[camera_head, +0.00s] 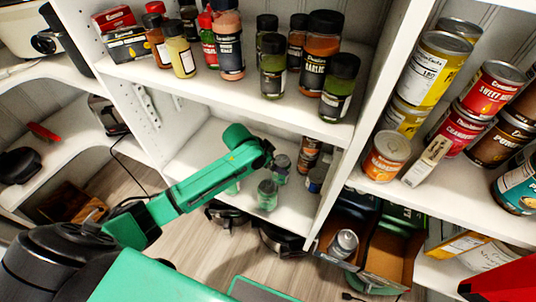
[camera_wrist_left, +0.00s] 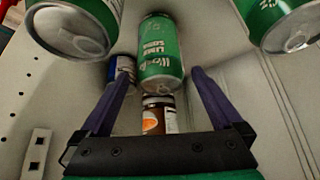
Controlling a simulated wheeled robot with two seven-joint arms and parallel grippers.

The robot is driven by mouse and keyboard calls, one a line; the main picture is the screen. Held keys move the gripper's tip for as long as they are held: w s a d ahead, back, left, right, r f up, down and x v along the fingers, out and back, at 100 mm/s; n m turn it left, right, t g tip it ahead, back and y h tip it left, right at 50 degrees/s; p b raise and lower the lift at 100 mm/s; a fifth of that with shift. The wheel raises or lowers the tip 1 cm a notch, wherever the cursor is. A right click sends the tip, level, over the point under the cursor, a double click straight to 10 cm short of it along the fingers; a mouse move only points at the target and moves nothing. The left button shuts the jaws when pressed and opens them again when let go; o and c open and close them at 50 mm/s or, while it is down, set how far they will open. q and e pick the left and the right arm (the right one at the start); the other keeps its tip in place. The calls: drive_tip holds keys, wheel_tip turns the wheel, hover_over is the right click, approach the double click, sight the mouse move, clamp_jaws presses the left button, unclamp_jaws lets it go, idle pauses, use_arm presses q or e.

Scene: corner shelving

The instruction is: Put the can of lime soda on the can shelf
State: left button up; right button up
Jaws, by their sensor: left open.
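The can of lime soda, green with white lettering (camera_wrist_left: 160,52), is straight ahead in the left wrist view, between the tips of my left gripper (camera_wrist_left: 158,78). The gripper is open, with one dark finger on each side, and I cannot tell whether either touches the can. In the head view my left arm reaches into the middle lower shelf, where small green cans (camera_head: 267,195) stand; its fingers are hard to make out there. Two more green cans (camera_wrist_left: 72,30) fill the upper corners of the wrist view. The can shelf (camera_head: 398,199) is at the right, holding several cans. My right gripper is not in view.
A jar with an orange label (camera_wrist_left: 152,118) stands by the soda can. Spice jars (camera_head: 322,50) line the shelf above my arm. The can shelf has bare board near its front edge. Open boxes (camera_head: 385,255), one with a silver can (camera_head: 343,243), are below it.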

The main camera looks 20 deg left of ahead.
use_arm(q)
drive_tip(key=p+v, duration=0.1)
drive_tip(key=v, duration=0.6)
drive_tip(key=shift+s+r, duration=0.2)
drive_tip(key=shift+r, duration=0.1)
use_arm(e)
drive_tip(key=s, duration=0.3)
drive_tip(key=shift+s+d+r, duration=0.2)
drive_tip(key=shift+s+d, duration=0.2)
use_arm(q)
drive_tip(key=shift+a, duration=0.1)
